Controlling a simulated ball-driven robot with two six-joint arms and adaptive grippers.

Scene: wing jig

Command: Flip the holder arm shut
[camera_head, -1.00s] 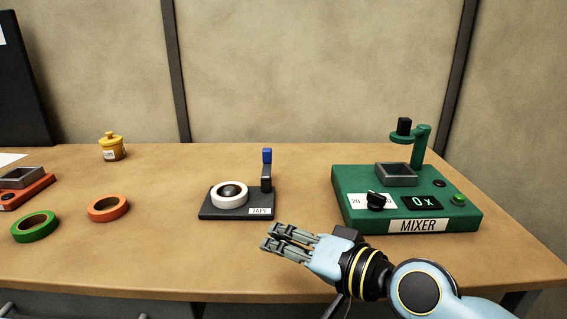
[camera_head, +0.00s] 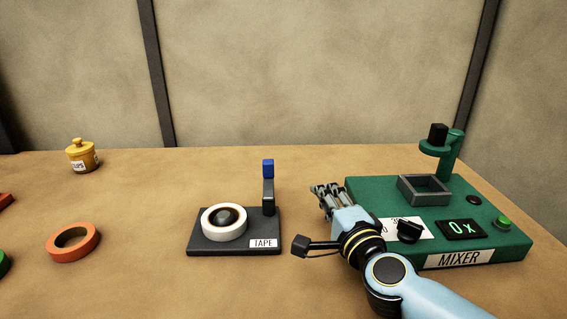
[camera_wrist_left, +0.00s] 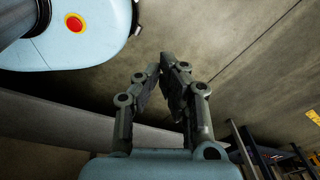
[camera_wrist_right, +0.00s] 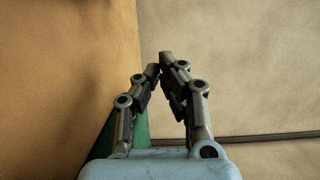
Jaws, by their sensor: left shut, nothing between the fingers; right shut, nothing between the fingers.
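The tape holder has a dark base (camera_head: 200,246) with a TAPE label. A white tape roll (camera_head: 223,222) sits on its round hub. The holder arm (camera_head: 268,190) stands upright at the base's right back corner, with a blue tip. My right gripper (camera_head: 322,190) is shut and empty, to the right of the holder arm and apart from it, beside the mixer's left edge. It also shows in the right wrist view (camera_wrist_right: 160,66), its fingertips together. My left gripper (camera_wrist_left: 161,66) shows only in the left wrist view, shut and empty, away from the table.
The green mixer (camera_head: 375,186) stands on the right, with a grey square tray (camera_head: 424,198) and a raised arm with a black knob. An orange tape roll (camera_head: 73,243) and a yellow pot (camera_head: 81,157) are on the left. The table (camera_head: 140,210) between them and the holder is clear.

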